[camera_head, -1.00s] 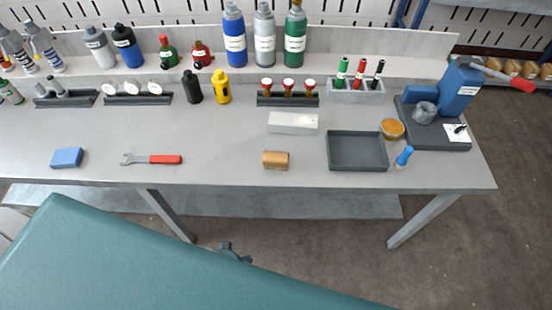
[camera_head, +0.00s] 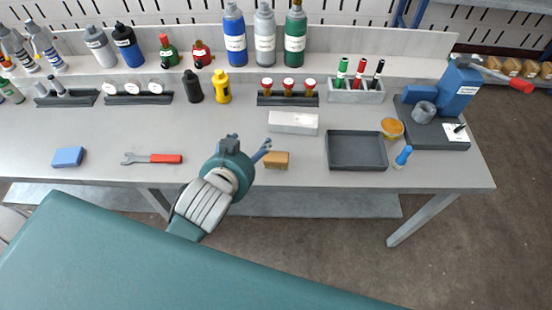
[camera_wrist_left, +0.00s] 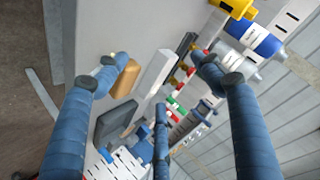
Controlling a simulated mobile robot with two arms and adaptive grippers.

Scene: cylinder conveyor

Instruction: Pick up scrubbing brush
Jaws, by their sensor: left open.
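The scrubbing brush, a small tan-brown block (camera_head: 276,160), lies near the front edge of the grey workbench (camera_head: 330,180), left of the dark tray. My left gripper (camera_head: 249,146) is just left of the brush in the head view, over the bench's front part, with its blue-grey fingers spread and nothing between them. In the left wrist view the brush (camera_wrist_left: 127,79) shows beside one fingertip of the gripper (camera_wrist_left: 160,75); whether they touch cannot be told. My right gripper is not in view.
A white block (camera_head: 293,122) lies behind the brush. The dark tray (camera_head: 357,151) and a blue-handled tool (camera_head: 403,155) are to its right. A red-handled wrench (camera_head: 152,159) and a blue sponge (camera_head: 68,157) lie to the left. Bottles line the back.

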